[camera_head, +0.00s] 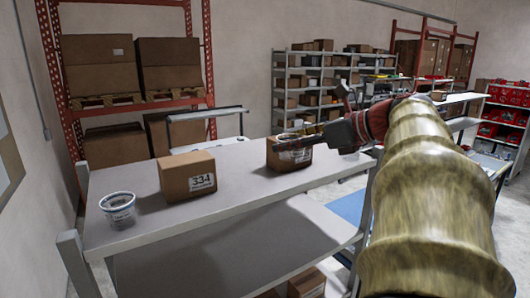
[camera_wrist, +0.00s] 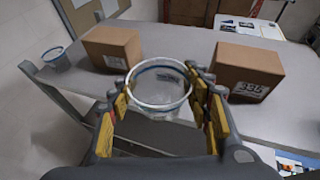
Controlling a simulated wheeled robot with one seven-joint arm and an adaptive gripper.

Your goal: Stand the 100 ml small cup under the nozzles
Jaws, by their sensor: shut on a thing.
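My gripper (camera_wrist: 160,76) is shut on a clear, tub-like cup (camera_wrist: 160,96) with a pale rim, seen from above between the yellow finger pads. The cup looks empty and roughly upright, above the grey table's edge in the wrist view. In the head view my gripper (camera_head: 315,134) reaches in from the right, in front of a carton, and the held cup is hard to make out. A second clear cup (camera_head: 118,210) with blue printing stands at the table's left end; it also shows in the wrist view (camera_wrist: 56,60). No nozzles can be made out.
Two brown cartons stand on the grey table (camera_head: 245,196): one marked 334 (camera_head: 186,179) near the middle, one (camera_head: 284,160) behind my gripper. The tabletop between the cartons is clear. Shelves with boxes (camera_head: 310,90) line the back wall.

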